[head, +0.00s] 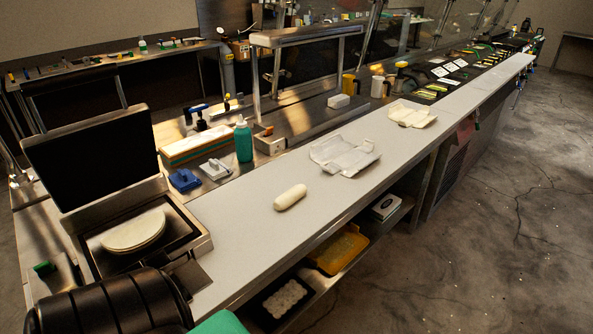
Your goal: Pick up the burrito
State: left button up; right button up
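The burrito (290,197), a pale rolled cylinder with rounded ends, lies on its side on the long light-grey counter (258,226), near its front edge. Nothing touches it from above, and the counter around it is bare. Neither of my grippers can be made out in the head view.
An open press griddle (130,238) holding a round tortilla (133,231) stands left of the burrito. An opened white wrapper or box (344,156) and a second one (411,114) lie farther along the counter. A teal bottle (243,141) stands behind. Trays sit on the shelf below.

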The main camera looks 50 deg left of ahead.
aim_at(287, 199)
jog(key=i+u, duration=0.2)
jog(key=i, duration=0.25)
jog(key=i+l+u, duration=0.2)
jog(key=i, duration=0.25)
jog(key=i+l+u, duration=0.15)
jog(key=i, duration=0.3)
